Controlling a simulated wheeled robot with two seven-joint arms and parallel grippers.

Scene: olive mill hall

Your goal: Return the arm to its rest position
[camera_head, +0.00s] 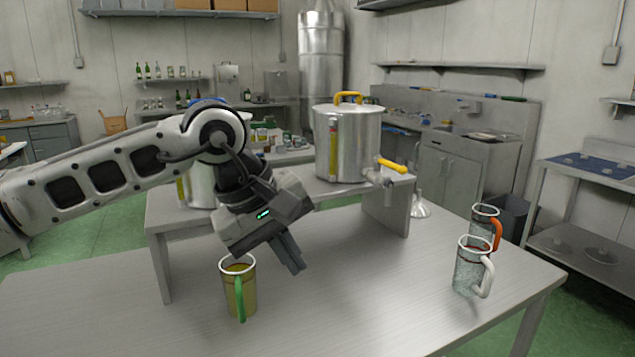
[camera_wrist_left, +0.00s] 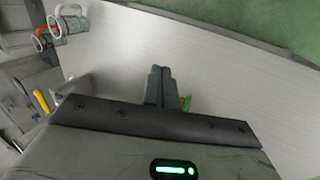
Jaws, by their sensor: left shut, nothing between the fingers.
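My left arm (camera_head: 110,172) reaches in from the left over the table. My left gripper (camera_head: 294,262) is shut and empty, with its fingers pointing down just to the right of a glass mug with a green handle (camera_head: 238,290). The mug stands upright on the table and holds a yellowish liquid. In the left wrist view the shut fingers (camera_wrist_left: 161,88) are side by side, and a bit of the green handle (camera_wrist_left: 186,103) shows beside them. My right gripper is not in view.
A steel tank with a yellow-handled tap (camera_head: 347,145) stands on a raised shelf (camera_head: 345,190); another tank is partly hidden behind my arm. Mugs with a white handle (camera_head: 471,268) and an orange handle (camera_head: 486,214) stand at the right. The table's front middle (camera_head: 370,310) is clear.

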